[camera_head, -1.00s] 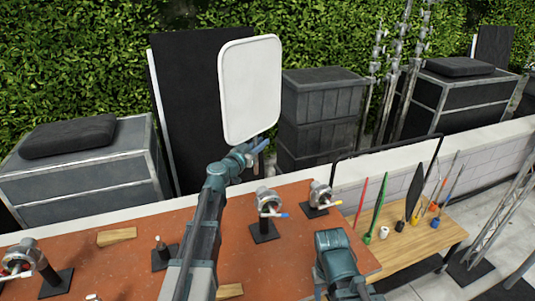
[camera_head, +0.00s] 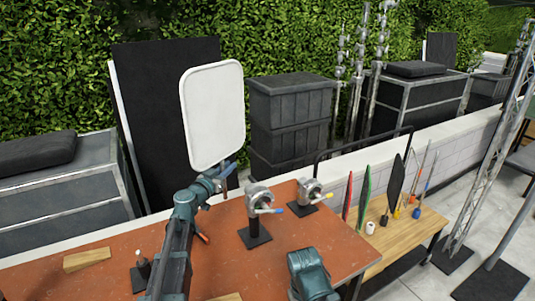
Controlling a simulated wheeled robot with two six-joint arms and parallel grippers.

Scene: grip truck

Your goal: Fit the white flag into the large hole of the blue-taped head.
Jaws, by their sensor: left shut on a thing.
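The white flag (camera_head: 213,115) is a large pale panel with rounded corners. It stands upright, slightly tilted, above the table's far edge. My left gripper (camera_head: 226,171) is shut at its lower edge; the fingers are small and partly hidden. The blue-taped head (camera_head: 259,196) is a grey metal grip head on a black stand, with a blue-tipped handle, right of and below the flag. The flag is apart from it. I cannot make out its large hole. A teal link of my right arm (camera_head: 311,276) shows at the bottom; its gripper is out of view.
A red handle tip (camera_head: 203,238) shows behind my left arm. A wooden wedge (camera_head: 87,260) lies left. A wooden side table (camera_head: 405,232) holds several coloured items.

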